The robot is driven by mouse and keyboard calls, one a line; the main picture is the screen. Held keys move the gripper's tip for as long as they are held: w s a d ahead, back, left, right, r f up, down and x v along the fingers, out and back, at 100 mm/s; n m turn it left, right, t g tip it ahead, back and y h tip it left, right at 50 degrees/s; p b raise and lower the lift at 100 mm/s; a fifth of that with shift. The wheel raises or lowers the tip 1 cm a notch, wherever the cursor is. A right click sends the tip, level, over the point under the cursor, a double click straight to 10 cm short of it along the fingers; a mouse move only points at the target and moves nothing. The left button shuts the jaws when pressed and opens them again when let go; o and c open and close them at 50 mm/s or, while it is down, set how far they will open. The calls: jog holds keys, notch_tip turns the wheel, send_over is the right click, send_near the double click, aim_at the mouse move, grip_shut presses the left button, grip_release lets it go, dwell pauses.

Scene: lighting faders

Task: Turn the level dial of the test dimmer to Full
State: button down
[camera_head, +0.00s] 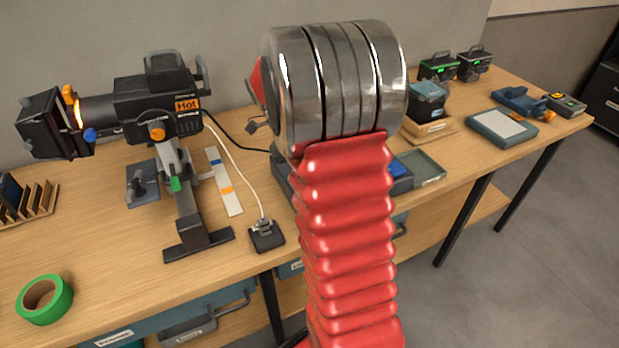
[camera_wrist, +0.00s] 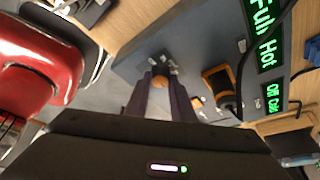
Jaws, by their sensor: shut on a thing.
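In the wrist view the test dimmer is a grey-blue panel (camera_wrist: 200,50) that appears tilted in the picture. Its level dial (camera_wrist: 160,82) shows as a small round orange-brown knob. My gripper (camera_wrist: 160,74) is shut on the dial, with a dark finger on each side. I cannot tell which mark the dial points to. In the head view my red arm hides the gripper, the dial and most of the dimmer.
On the bench in the head view, a black spotlight (camera_head: 155,105) labelled Hot stands at left, with its cable plug box (camera_head: 266,236). Green tape (camera_head: 44,299) lies at front left. An open tray (camera_head: 420,168) and a blue-grey device (camera_head: 502,128) lie to the right.

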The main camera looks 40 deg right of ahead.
jog(key=shift+w, duration=0.1)
dwell(0.3)
jog(key=c, duration=1.5)
grip_release()
jog(key=shift+c, duration=0.2)
jog(key=shift+r, duration=0.1)
jog(key=v, duration=1.3)
jog(key=shift+w+r, duration=0.15)
jog(key=shift+w, duration=0.1)
jog(key=shift+a, duration=0.15)
